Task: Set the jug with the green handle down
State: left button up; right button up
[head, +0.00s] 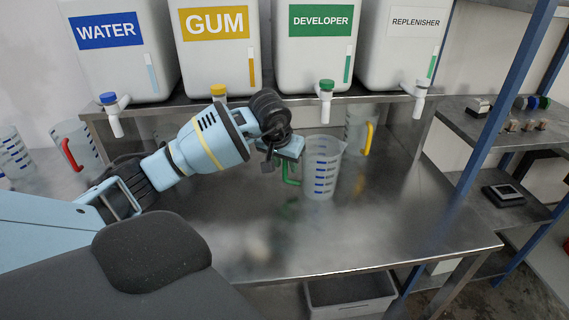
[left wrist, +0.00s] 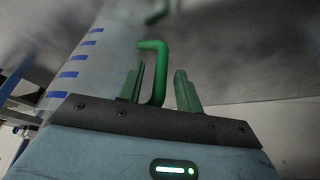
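The clear jug (head: 322,168) with blue marks and a green handle (head: 291,174) is upright over the middle of the steel table (head: 400,225); it seems to rest on the top, but contact is hard to tell. My left gripper (head: 280,160) is at the handle, on the jug's left side. In the left wrist view, the green handle (left wrist: 158,70) rises between the two green fingertips (left wrist: 160,85), with narrow gaps on both sides, so the gripper looks open around it. The jug's wall (left wrist: 80,60) shows at left there. My right gripper is out of view.
Water (head: 120,60), gum (head: 218,60), developer (head: 315,60) and replenisher (head: 400,55) tanks with taps stand on a shelf above the table's back. A yellow-handled jug (head: 358,128) stands behind; a red-handled jug (head: 85,142) is at left. The table's front and right are clear.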

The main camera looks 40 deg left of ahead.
pick_arm(q)
jog(key=v, duration=1.1)
jog(key=shift+r, duration=0.3)
